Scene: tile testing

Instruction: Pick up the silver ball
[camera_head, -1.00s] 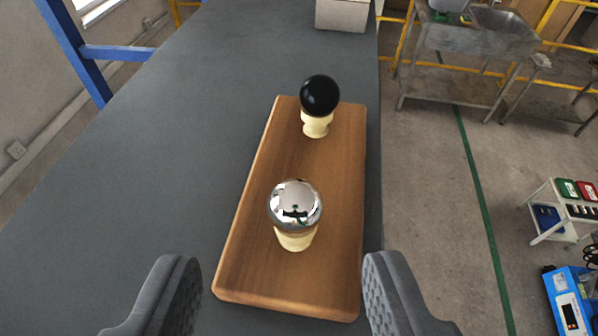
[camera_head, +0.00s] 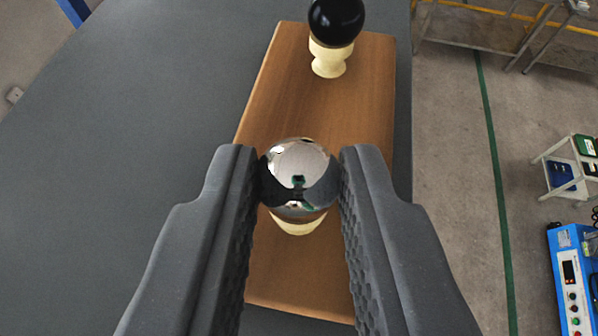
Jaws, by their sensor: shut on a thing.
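The silver ball (camera_head: 299,178) is shiny and mirror-like, in the middle of the head camera view. My gripper (camera_head: 299,182) is shut on it, with one dark grey finger touching each side. Below the ball shows part of a cream stand (camera_head: 298,226); I cannot tell whether the ball still rests on it. Both are over a brown wooden board (camera_head: 335,115).
A black ball (camera_head: 336,20) sits on a second cream stand (camera_head: 328,60) at the far end of the board. The board lies on a grey table (camera_head: 150,130), with free room to the left. The table's right edge is close to the board, with floor beyond.

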